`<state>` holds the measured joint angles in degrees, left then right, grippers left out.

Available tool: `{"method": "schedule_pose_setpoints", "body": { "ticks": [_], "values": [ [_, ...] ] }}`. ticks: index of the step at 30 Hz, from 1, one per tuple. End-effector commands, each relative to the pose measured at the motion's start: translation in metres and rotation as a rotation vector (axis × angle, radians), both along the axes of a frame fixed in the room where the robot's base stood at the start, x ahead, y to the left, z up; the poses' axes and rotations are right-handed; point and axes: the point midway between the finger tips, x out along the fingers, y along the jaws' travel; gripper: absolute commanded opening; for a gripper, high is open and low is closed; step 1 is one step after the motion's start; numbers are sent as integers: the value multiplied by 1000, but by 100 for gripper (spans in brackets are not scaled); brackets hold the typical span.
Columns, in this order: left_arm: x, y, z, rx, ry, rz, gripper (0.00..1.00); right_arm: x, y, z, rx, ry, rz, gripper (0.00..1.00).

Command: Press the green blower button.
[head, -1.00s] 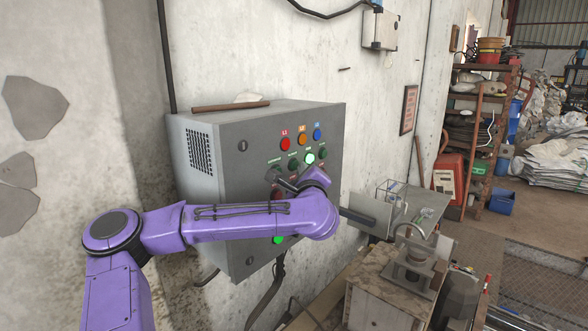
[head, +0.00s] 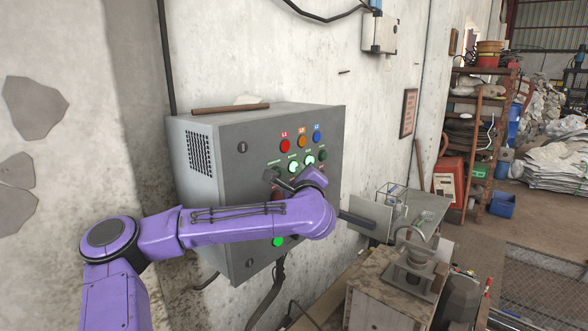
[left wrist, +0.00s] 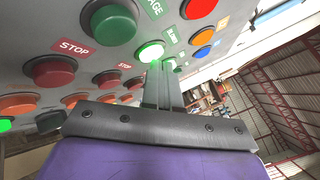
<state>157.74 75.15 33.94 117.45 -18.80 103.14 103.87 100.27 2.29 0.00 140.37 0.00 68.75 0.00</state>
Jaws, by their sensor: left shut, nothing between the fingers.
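The green blower button (head: 293,167) is on the front of a grey control box (head: 225,130), in the row of green buttons below the L1, L2 and L3 lamps. It is lit. In the left wrist view the lit blower button (left wrist: 151,52) is beside its green label, right at the fingertips. My left gripper (left wrist: 161,78) is shut and empty, its fingers pointing at the panel. I cannot tell whether the tips touch the button. In the head view my left gripper (head: 284,182) is partly hidden by my purple wrist. My right gripper is out of view.
Close to the fingers are an unlit dark green button (left wrist: 113,22) and a red stop button (left wrist: 54,70). Another green button (head: 309,160) in the row is lit. A lit green button (head: 278,241) is low on the box. A machine (head: 390,285) stands at lower right.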

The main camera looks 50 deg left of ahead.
Motion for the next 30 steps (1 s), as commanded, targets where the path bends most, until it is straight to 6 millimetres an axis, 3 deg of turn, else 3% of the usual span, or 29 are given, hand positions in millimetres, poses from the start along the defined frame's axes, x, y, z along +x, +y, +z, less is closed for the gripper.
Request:
{"method": "schedule_pose_setpoints", "body": {
  "ticks": [11,21,30],
  "values": [
    [0,1,0,0,-1,1,0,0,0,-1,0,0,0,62],
    [2,-16,-1,0,-2,0,0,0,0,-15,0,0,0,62],
    [2,-17,0,1,0,-1,0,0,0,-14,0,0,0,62]
  ]
}}
